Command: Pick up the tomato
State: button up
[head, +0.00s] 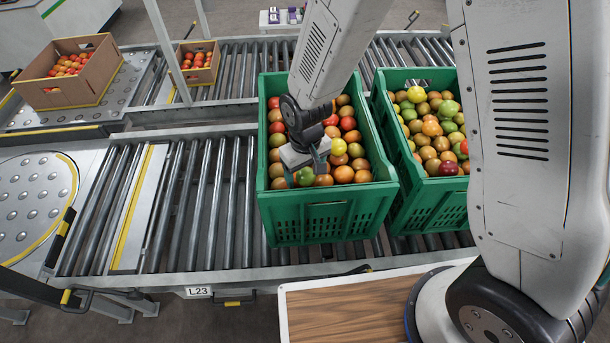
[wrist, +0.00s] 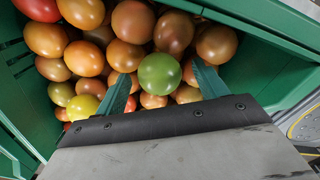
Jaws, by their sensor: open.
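Many tomatoes fill a green crate (head: 322,230) on the roller conveyor. They are mostly orange, brown and red. In the wrist view a green tomato (wrist: 159,74) lies close to the fingertips, nearer the right finger. In the head view a green tomato (head: 305,177) shows beside my gripper (head: 308,168), which is low over the crate's near left part. In the wrist view my gripper (wrist: 163,82) is open, its two green fingers apart, with orange tomatoes between and beyond them. A yellow tomato (wrist: 83,107) lies left of the left finger. I cannot tell whether the fingers touch any tomato.
A second green crate (head: 437,205) of mixed tomatoes stands close on the right. The crate wall (wrist: 270,18) is near the right finger. Cardboard boxes (head: 70,95) of tomatoes stand at the back left. The rollers (head: 200,200) left of the crate are clear.

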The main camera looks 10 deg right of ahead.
jog(key=c, duration=0.8)
jog(key=shift+r, duration=0.15)
